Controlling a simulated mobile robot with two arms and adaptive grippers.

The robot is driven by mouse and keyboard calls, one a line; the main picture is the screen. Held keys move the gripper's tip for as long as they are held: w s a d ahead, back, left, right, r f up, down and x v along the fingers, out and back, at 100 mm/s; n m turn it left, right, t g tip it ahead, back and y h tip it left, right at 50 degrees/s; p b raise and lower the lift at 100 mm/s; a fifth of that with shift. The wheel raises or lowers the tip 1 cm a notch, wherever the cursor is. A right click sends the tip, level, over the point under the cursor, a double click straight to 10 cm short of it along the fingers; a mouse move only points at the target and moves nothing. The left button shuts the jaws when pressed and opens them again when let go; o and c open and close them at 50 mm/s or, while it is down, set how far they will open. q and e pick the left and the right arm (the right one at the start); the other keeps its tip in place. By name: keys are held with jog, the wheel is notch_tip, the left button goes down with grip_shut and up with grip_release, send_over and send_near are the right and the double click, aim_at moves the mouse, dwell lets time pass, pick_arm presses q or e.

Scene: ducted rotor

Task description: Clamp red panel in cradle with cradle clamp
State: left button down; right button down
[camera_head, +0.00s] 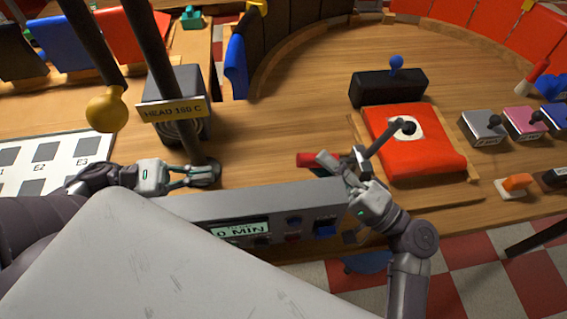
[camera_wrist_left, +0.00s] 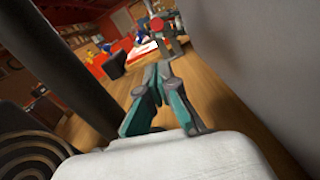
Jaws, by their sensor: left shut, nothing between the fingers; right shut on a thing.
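The red panel (camera_head: 441,157) lies flat in the wooden cradle (camera_head: 362,132) right of centre, with a pale patch on top. The cradle clamp (camera_head: 383,141) stands at the cradle's left side. Its grey arm reaches over the panel, and its dark round end appears at the pale patch; contact is hard to tell. My right gripper (camera_head: 343,168) is shut on the clamp near its red handle (camera_head: 309,160) and partly hides it. A red round end also shows in the left wrist view (camera_wrist_left: 157,25). My left gripper (camera_head: 213,173) is shut and empty, well left of the clamp.
A dark post (camera_head: 163,75) stands beside my left gripper, near a box labelled HEAD 160 C (camera_head: 172,110). A grey console (camera_head: 270,201) lies between my grippers. A black block with a blue knob (camera_head: 390,88) stands behind the cradle. The middle table is clear.

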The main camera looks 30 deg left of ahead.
pick_arm(q)
jog(key=x, duration=1.6)
jog(key=shift+w, duration=0.1)
jog(key=shift+d+r, duration=0.2)
jog(key=shift+r, duration=0.95)
pick_arm(e)
jog(key=shift+f, duration=0.15)
jog(key=c, duration=0.9)
grip_release()
jog(key=shift+f, duration=0.1)
pick_arm(q)
jog(key=shift+f, duration=0.1)
